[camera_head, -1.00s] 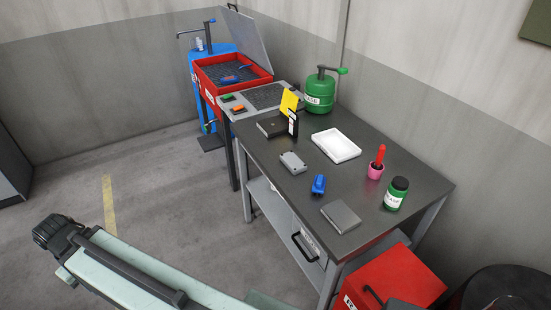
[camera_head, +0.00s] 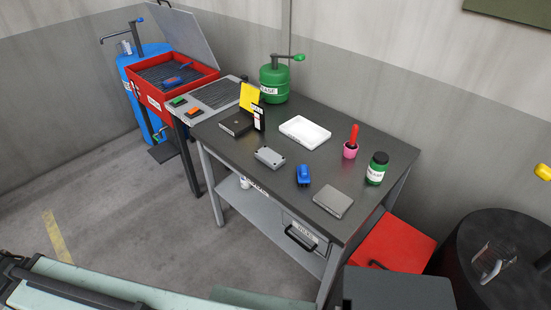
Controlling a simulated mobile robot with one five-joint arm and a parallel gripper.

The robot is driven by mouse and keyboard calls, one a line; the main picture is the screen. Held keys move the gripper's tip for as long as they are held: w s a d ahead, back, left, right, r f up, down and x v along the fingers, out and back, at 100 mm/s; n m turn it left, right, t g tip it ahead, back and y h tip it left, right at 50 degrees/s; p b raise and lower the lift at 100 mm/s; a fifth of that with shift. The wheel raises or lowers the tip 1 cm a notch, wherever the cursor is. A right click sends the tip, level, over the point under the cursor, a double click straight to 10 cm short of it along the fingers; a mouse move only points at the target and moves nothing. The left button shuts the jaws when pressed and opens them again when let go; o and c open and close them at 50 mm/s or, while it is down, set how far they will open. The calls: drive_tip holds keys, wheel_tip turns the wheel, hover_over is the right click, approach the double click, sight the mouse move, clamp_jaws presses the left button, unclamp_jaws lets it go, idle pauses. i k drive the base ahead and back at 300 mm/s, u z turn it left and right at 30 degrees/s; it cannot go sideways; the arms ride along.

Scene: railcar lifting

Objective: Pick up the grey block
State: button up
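A small grey block (camera_head: 269,157) with small dark marks near its corners lies on the dark top of the workbench (camera_head: 240,150), left of a blue object (camera_head: 303,175). A flatter, square grey box (camera_head: 333,201) lies nearer the bench's front right corner; I cannot tell for certain which of the two is the grey block meant. Pale green parts of my own arm show along the bottom left edge, well apart from the bench. My gripper is not in view.
A red parts washer (camera_head: 168,75) is left. A black drum (camera_head: 495,255) and red box (camera_head: 397,243) are right.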

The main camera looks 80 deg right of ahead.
sight(271, 158)
drive_tip(key=u, duration=0.15)
drive_tip(key=k, duration=1.1)
drive_tip(key=z, duration=0.7)
drive_tip(key=i, duration=0.75)
drive_tip(key=z, duration=0.05)
